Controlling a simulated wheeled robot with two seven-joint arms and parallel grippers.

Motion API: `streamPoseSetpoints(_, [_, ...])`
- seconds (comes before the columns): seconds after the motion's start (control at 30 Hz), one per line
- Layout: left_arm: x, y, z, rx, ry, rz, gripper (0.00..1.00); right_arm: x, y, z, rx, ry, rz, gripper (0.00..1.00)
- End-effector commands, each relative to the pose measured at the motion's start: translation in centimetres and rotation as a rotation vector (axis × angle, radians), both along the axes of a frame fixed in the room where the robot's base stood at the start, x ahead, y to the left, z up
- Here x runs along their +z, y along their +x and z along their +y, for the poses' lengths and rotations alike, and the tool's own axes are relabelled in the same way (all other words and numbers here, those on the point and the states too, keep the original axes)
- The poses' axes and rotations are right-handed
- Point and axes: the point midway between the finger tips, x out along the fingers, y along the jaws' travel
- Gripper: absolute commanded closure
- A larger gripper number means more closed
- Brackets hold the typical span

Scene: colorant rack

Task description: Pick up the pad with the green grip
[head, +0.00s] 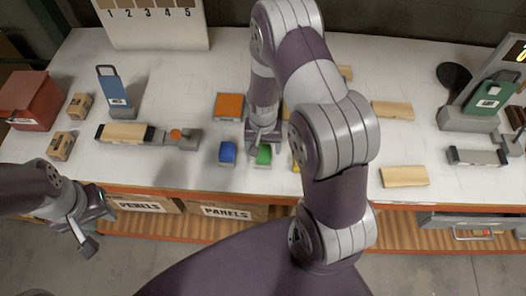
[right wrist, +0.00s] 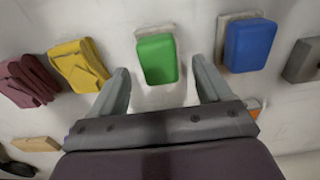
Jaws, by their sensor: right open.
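The pad with the green grip (head: 264,155) lies on the white table near its front edge, just below my right gripper (head: 264,138) in the head view. In the right wrist view the green grip (right wrist: 158,60) is ahead of and between the two open fingers of my right gripper (right wrist: 162,85), with nothing held. Its pale base shows only at the edges. My left gripper (head: 84,226) hangs in front of the table at the lower left, away from the pads; its jaw state is unclear.
A blue-grip pad (right wrist: 250,46) and a yellow-grip pad (right wrist: 78,66) flank the green one. A dark red pad (right wrist: 28,82) lies beyond the yellow. Wooden blocks (head: 405,176) lie to the right.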

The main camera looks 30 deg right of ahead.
Motion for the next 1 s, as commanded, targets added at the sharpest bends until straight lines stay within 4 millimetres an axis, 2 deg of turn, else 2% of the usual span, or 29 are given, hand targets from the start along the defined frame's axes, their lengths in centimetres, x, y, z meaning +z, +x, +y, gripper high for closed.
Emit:
streamPoseSetpoints(0.03, [1.2,0.0,0.0,0.000,0.000,-0.001,0.64,-0.4,-0.1,-0.1,0.000,0.001,0.007,0.22])
streamPoseSetpoints(0.07, [1.4,0.0,0.0,0.000,0.000,-0.001,0.64,-1.0,-0.2,-0.1,0.000,0.001,0.008,0.22])
streamPoseSetpoints(0.2, [1.5,0.0,0.0,0.000,0.000,-0.001,0.64,-3.2,0.0,-0.1,0.001,0.000,0.002,0.22])
streamPoseSetpoints(0.43, [1.4,0.0,0.0,0.000,0.000,-0.001,0.64,-3.6,0.0,-0.1,0.001,-0.001,0.001,0.22])
streamPoseSetpoints(0.6, [1.4,0.0,0.0,0.000,0.000,-0.001,0.64,-3.5,0.0,-0.1,0.001,-0.001,0.001,0.78])
streamPoseSetpoints(1.0, [1.1,0.0,0.0,0.000,0.000,-0.001,0.64,-2.9,0.1,-0.1,0.001,-0.001,-0.003,0.78])
